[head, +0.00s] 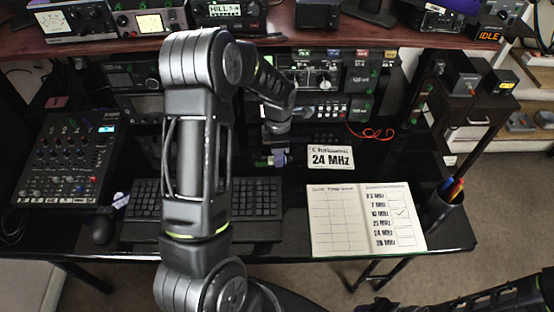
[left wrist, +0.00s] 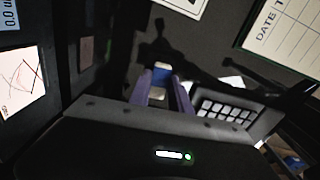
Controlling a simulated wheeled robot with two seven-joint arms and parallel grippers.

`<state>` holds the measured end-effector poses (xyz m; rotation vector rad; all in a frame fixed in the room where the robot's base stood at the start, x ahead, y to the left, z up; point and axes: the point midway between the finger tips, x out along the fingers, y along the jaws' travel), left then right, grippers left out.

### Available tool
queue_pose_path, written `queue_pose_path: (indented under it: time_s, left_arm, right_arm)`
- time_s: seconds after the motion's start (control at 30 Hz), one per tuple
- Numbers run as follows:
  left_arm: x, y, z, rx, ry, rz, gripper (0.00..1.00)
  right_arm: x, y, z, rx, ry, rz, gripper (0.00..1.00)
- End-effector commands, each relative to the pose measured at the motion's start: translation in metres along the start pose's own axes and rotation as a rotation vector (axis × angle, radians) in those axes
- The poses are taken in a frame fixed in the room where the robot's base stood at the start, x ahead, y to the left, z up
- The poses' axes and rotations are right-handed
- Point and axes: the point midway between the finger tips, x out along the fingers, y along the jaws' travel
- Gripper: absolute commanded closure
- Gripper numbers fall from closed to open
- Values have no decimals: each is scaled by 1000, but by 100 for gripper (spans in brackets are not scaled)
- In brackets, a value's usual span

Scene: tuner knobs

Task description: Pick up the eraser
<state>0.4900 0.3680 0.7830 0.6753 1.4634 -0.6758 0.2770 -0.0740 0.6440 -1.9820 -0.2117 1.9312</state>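The eraser (left wrist: 161,76), blue in the middle with white ends, lies between the two purple-grey fingers of my left gripper (left wrist: 161,82) in the left wrist view. The fingers are apart, one on each side of it. I cannot tell whether they press on it or leave a small gap. In the head view my left gripper (head: 277,150) reaches down to the black desk behind the keyboard, left of the 24 MHz card (head: 331,157). The eraser is mostly hidden there. My right gripper is out of view.
The keyboard (head: 258,198) lies in front of my left gripper. An open logbook (head: 335,235) and a pen cup (head: 443,205) are to the right. Radio units (head: 330,80) stand close behind under the shelf (head: 300,38). A mixer (head: 68,158) is at left.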

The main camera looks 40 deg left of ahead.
Motion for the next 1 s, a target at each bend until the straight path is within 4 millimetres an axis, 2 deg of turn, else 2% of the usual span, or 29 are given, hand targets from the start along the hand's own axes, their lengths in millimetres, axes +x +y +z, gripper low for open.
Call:
queue_pose_path:
  time_s: [0.03, 0.27, 0.73, 0.87, 1.0]
  left_arm:
    - [0, 0, 0, 0, 0, 0, 82]
    - [0, 0, 0, 0, 0, 0, 100]
    - [-2, 0, 0, 0, -1, 1, 100]
    - [-14, 1, 1, 1, -2, 4, 100]
    - [-37, 2, 1, 2, -3, 6, 100]
  right_arm:
    - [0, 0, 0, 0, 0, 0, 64]
    - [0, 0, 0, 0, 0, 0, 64]
    - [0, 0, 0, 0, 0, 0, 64]
    - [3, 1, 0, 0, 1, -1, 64]
    - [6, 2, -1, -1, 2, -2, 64]
